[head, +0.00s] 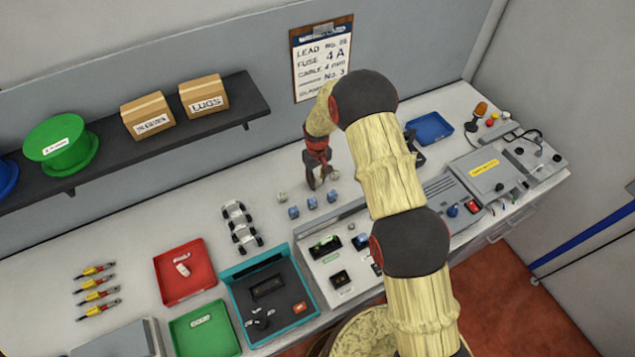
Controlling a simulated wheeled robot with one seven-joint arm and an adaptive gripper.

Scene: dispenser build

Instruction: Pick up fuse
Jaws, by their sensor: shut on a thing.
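My gripper (319,184) is low over the bench, behind the middle of the row of small blue blocks. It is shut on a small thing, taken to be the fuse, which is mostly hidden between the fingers. Small pale blocks stand on either side of it, one to the left (282,196) and one close to the right (335,175). Blue blocks (294,212) stand in a row in front. I cannot tell whether the held piece still touches the bench. A clipboard (322,62) on the wall reads "FUSE 4 A".
A red tray (165,291), a green tray (181,337) and a teal-rimmed tray (225,283) stand at the front. A grey panel (318,275) is beside them. A blue tray (430,125) and grey equipment (497,171) are to the right. A shelf (152,153) overhangs the back left.

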